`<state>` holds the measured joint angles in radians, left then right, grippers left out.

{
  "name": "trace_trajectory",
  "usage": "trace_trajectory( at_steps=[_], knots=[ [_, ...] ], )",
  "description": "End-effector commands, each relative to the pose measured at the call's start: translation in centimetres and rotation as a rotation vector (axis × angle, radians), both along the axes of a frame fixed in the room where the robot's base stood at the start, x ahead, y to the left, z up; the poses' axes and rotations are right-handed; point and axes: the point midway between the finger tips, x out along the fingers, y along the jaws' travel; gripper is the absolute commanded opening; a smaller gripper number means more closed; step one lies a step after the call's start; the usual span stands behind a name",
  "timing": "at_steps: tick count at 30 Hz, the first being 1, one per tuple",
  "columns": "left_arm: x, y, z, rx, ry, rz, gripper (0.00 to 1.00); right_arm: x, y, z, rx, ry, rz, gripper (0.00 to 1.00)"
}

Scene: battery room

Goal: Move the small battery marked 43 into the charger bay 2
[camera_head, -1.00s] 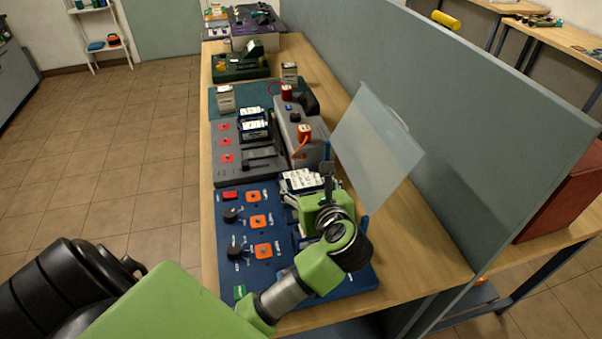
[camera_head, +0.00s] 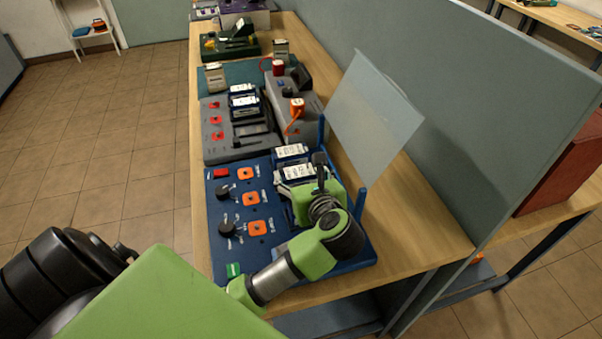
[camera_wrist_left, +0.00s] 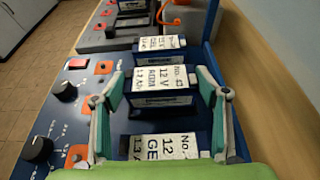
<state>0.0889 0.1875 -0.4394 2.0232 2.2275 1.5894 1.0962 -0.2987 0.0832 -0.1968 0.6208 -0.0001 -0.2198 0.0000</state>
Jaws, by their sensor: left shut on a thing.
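The small battery marked 43 (camera_wrist_left: 160,78) is a dark blue block with a white top label, upright between the teal fingers of my left gripper (camera_wrist_left: 163,92). In the head view my left gripper (camera_head: 304,188) is shut on this battery (camera_head: 299,173), over the right side of the blue charger (camera_head: 217,193). It stands in line between a farther labelled battery (camera_wrist_left: 160,46) and a nearer one (camera_wrist_left: 164,147), at about the middle bay. The bay itself is hidden beneath it, so I cannot tell whether it is seated. My right gripper is not in view.
The charger's left side has dark knobs (camera_head: 227,228) and orange squares (camera_head: 250,199). A clear upright panel (camera_head: 376,105) stands to its right. A grey unit (camera_head: 222,149) with batteries lies behind. A grey partition (camera_head: 460,110) runs along the bench's right.

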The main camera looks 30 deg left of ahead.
Motion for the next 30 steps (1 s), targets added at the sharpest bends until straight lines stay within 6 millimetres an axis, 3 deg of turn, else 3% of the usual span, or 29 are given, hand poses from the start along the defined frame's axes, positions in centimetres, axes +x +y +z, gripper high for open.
trace_trajectory(
  at_steps=[30],
  knots=[
    [-0.02,-0.13,0.09,-0.002,-0.004,0.000,0.27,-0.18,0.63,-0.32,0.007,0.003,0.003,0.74]
  ],
)
